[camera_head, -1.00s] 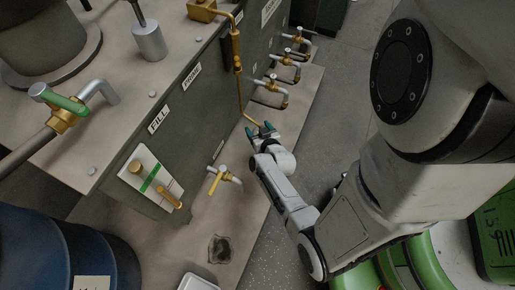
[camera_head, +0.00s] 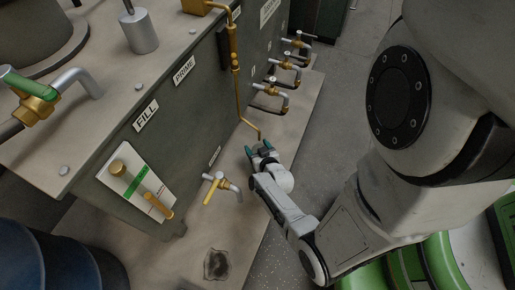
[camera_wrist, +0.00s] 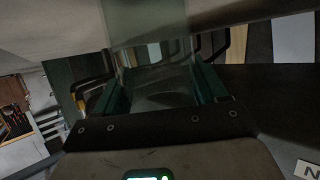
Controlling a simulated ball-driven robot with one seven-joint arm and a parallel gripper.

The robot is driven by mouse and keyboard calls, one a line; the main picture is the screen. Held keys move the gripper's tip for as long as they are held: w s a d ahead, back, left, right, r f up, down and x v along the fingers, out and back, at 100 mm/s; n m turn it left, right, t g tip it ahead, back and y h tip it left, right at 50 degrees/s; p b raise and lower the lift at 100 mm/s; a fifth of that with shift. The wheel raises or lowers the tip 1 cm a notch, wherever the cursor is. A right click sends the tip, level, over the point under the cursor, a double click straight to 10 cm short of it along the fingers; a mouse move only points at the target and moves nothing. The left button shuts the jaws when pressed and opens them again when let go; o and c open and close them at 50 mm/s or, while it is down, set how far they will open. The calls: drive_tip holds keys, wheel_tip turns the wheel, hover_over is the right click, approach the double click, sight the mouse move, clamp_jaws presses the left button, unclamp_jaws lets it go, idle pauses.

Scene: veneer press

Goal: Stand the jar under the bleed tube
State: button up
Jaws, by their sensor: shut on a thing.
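My gripper (camera_head: 261,150) is low over the pale ledge, just below and in front of the open end of the thin brass bleed tube (camera_head: 240,95). In the wrist view its teal fingers (camera_wrist: 160,88) are shut on a clear glass jar (camera_wrist: 150,50), which looks see-through and faint. In the head view the jar is too small and clear to make out between the fingers. I cannot tell whether the jar touches the ledge or is right under the tube's end.
The pale ledge (camera_head: 212,232) runs along the dark green machine (camera_head: 180,120). A yellow-handled tap (camera_head: 222,186) juts out to the left of my gripper, and several more taps (camera_head: 270,90) stand beyond it. A blue drum (camera_head: 60,260) is at lower left.

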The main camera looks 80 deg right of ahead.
drive_tip(key=shift+f, duration=0.15)
drive_tip(key=o, duration=1.2)
drive_tip(key=shift+o, duration=0.2)
drive_tip(key=shift+s+a+r, duration=0.1)
drive_tip(key=shift+a+r, duration=0.15)
drive_tip(key=shift+r, duration=0.05)
drive_tip(key=p+v, duration=0.4)
drive_tip(key=v, duration=0.7)
drive_tip(key=shift+a+p, duration=0.2)
drive_tip(key=shift+p, duration=0.15)
drive_tip(key=shift+s, duration=0.1)
